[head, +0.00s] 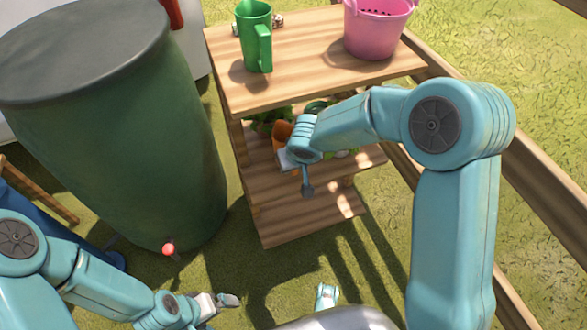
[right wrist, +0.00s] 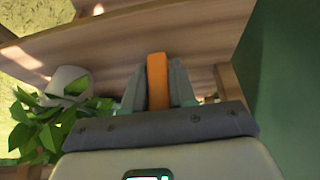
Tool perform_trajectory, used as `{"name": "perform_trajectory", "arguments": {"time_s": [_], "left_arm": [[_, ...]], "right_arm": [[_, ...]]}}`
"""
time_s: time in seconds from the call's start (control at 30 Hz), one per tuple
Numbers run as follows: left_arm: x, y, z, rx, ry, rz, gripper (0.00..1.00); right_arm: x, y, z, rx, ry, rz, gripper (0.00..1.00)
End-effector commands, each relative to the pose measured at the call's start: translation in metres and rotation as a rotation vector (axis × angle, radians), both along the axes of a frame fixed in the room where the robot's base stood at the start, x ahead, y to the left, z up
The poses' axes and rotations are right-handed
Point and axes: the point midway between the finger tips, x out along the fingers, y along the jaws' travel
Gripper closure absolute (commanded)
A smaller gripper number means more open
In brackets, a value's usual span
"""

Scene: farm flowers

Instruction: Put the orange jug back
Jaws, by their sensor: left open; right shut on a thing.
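The orange jug (head: 282,133) is partly visible at the lower level of the wooden shelf (head: 300,210), mostly hidden by my right arm. In the right wrist view an orange upright strip (right wrist: 157,80), seemingly its handle, sits between the two grey fingers. My right gripper (right wrist: 158,92) is shut on it, just inside the shelf under the top board. I cannot tell whether the jug touches the board. My left gripper (head: 228,299) is open and empty, low over the grass, away from the shelf.
A green jug (head: 256,40) and a pink bucket (head: 375,28) stand on the shelf top. A leafy plant in a white pot (right wrist: 68,82) is left of my right gripper in the wrist view. A large green barrel (head: 120,130) stands left of the shelf; wooden rails (head: 535,185) run right.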

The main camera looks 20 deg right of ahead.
Motion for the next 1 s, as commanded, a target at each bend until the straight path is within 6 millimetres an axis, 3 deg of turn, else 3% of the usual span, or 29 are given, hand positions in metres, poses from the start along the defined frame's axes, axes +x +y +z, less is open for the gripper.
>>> {"name": "perform_trajectory", "arguments": {"time_s": [0.03,0.1,0.53,0.57,0.6,1.0], "left_arm": [[0.001,0.001,-0.009,0.0,-0.001,0.005,0.0],[0.002,0.002,-0.014,0.002,-0.004,0.01,0.0],[0.004,0.004,-0.017,0.002,-0.006,0.015,0.0],[0.004,0.004,-0.015,0.002,-0.006,0.015,0.0],[0.004,0.004,-0.015,0.002,-0.006,0.015,0.0],[0.003,0.003,-0.008,0.002,-0.004,0.011,0.0]], "right_arm": [[-0.001,0.0,-0.015,-0.001,0.004,0.001,1.0],[-0.001,0.0,-0.024,-0.001,0.003,0.001,1.0],[-0.001,0.0,-0.028,0.0,0.001,0.0,1.0],[-0.001,0.0,-0.027,0.0,0.001,0.0,0.65],[-0.001,0.0,-0.026,0.0,0.001,0.0,0.52],[-0.002,0.0,-0.019,0.001,0.001,0.0,0.49]]}}
